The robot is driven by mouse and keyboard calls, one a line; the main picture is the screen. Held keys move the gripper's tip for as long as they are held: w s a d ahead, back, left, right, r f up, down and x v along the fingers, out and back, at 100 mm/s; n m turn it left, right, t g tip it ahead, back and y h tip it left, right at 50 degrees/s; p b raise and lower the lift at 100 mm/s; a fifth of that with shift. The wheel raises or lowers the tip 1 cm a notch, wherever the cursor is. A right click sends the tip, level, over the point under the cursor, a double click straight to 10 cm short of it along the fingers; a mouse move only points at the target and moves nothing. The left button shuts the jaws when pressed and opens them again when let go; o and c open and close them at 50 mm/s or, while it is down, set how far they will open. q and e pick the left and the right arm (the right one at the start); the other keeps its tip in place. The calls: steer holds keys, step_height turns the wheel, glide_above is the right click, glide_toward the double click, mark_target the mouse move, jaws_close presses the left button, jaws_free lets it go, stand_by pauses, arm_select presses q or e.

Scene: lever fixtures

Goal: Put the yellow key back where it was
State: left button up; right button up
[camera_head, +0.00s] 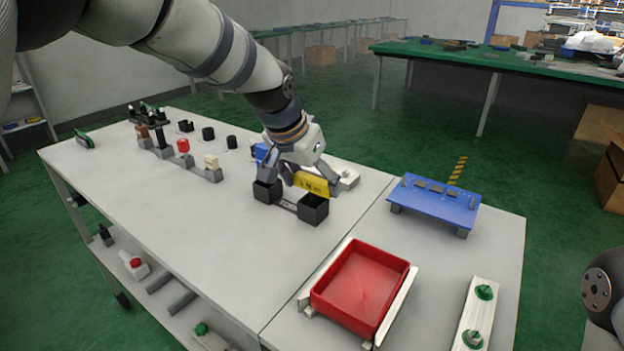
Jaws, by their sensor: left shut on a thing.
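The yellow key (313,184), a flat plate with dark markings, is between the fingers of my left gripper (301,172), which is shut on it. The key is just behind and above a black fixture with two open square cups (313,208), joined by a labelled grey bar. Whether the key touches the fixture cannot be told. A blue part (261,152) and a white block (348,178) are close to the gripper and partly hidden by it. My right gripper is out of view; only a piece of my right arm shows at the lower right edge.
A red tray (362,287) is in front to the right. A blue panel (437,203) stands behind it, and a white strip with green knobs (479,312) is at the right. Lever fixtures, including a red knob (183,145), are at the left. The table's front left is clear.

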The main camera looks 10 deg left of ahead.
arm_select(q)
steer(key=shift+f, duration=0.15)
steer(key=o, duration=1.5)
steer(key=shift+o, duration=0.2)
steer(key=p+v, duration=0.1)
steer(key=v, duration=1.1)
steer(key=shift+p, duration=0.35)
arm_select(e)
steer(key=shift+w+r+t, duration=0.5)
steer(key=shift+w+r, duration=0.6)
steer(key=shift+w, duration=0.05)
arm_select(q)
steer(key=shift+s, duration=0.1)
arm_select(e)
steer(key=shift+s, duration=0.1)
